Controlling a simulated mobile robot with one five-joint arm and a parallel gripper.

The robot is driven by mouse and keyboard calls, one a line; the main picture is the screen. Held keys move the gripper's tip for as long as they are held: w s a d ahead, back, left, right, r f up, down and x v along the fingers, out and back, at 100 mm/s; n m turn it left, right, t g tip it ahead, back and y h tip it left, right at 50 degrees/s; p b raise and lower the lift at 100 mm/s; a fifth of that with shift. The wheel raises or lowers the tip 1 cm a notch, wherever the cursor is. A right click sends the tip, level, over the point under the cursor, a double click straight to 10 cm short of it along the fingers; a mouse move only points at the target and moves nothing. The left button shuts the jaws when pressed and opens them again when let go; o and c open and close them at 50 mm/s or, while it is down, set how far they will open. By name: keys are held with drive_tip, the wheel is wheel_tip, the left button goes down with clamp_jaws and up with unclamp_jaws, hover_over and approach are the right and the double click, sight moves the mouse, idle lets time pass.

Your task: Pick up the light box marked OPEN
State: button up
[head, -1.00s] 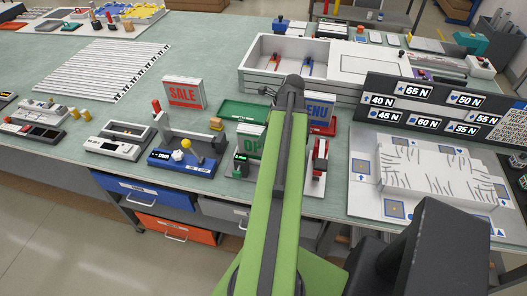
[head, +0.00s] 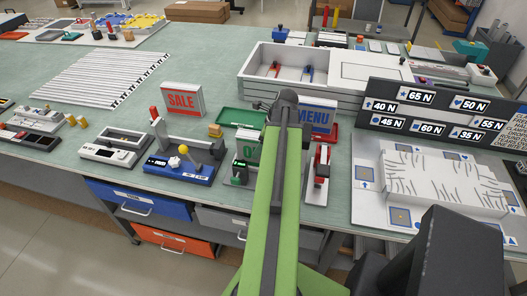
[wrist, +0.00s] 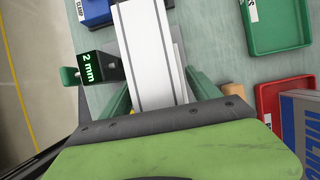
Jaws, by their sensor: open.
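The light box marked OPEN (head: 244,152) stands near the table's front edge in the head view. My green arm covers most of it; only the start of its lettering shows. In the wrist view a white box top (wrist: 147,48), apparently this light box, runs down between my fingers. My gripper (wrist: 160,95) is open, with one green finger on each side of the white box. I cannot tell whether the fingers touch it. The lower end of the box is hidden behind my gripper's body. In the head view my fingers are hidden behind the arm.
The MENU light box (head: 317,119) stands close on the right, by a red tray (wrist: 273,98). The SALE box (head: 183,101) stands to the left. A green clamp reading 2 mm (wrist: 91,66) is close beside the fingers. A green tray (head: 241,117) lies behind.

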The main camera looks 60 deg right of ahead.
drive_tip(key=shift+f, duration=0.2)
clamp_jaws()
idle(0.6)
